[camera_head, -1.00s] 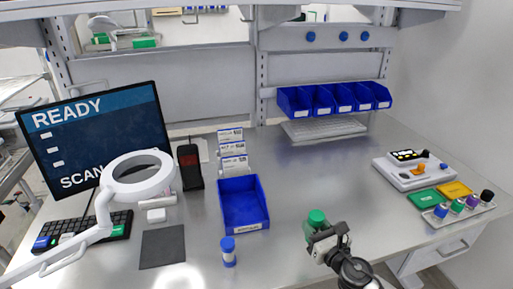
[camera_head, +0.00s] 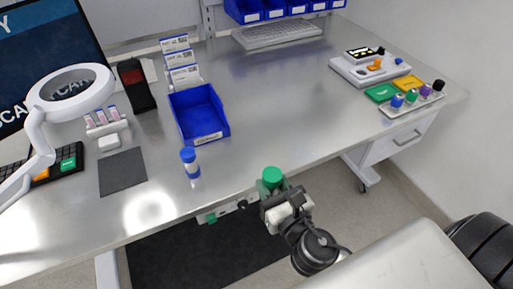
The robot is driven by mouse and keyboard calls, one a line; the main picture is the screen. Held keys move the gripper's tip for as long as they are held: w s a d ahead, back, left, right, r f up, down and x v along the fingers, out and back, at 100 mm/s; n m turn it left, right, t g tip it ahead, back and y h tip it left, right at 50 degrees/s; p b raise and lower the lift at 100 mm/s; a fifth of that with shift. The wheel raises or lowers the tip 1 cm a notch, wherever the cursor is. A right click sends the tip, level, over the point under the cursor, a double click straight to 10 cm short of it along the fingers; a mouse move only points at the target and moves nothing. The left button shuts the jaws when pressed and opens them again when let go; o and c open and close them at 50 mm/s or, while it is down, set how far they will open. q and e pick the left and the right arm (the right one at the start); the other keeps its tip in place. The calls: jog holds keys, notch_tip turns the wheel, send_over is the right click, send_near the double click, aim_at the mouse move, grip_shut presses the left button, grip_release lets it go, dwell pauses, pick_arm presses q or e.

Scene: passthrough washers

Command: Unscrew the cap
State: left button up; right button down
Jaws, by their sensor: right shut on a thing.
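A green cap (camera_head: 272,174) sits on top of a green-tinted container (camera_head: 265,186) in the camera_head view, near the table's front edge. My right gripper (camera_head: 275,195) is shut on this container below the cap and holds it roughly upright. The gripper's white and black body hides most of the container. My left gripper is not in view. A small vial with a blue cap (camera_head: 188,156) stands apart on the table, left of my right gripper.
An open blue bin (camera_head: 205,137) stands behind the blue-capped vial. A dark mat (camera_head: 122,172) and a magnifier lamp (camera_head: 70,88) are at left. A device (camera_head: 369,69) and a rack of coloured-capped items (camera_head: 413,103) are at the far right. The table's middle is clear.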

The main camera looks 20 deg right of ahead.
jog(key=w+a+r+n+g+y, duration=0.1)
jog(key=w+a+n+g+y, duration=0.2)
jog(key=a+y, duration=0.35)
jog(key=w+a+n+g+y, duration=0.1)
jog(key=w+a+n+y, duration=0.2)
jog(key=a+n+y, duration=0.3)
jog(key=w+d+r+m+t+h+b, duration=0.1)
jog(key=w+d+m+t+h+b, duration=0.2)
jog(key=d, duration=0.6)
jog(key=w+d+m+h, duration=0.3)
jog(key=w+d+h, duration=0.15)
jog(key=d, duration=0.55)
jog(key=shift+h, duration=0.5)
jog(key=w+a+f, duration=0.4)
jog(key=w+a, duration=0.1)
jog(key=w+a+f, duration=0.2)
jog(key=w, duration=0.1)
jog(key=shift+a+f, duration=0.25)
jog(key=shift+a, duration=0.15)
jog(key=shift+f+b, duration=0.45)
jog(key=shift+f, duration=1.6)
jog(key=shift+f, duration=0.1)
jog(key=c, duration=1.2)
grip_release()
jog(key=shift+f, duration=0.1)
jog(key=o, duration=0.4)
jog(key=shift+o, duration=0.2)
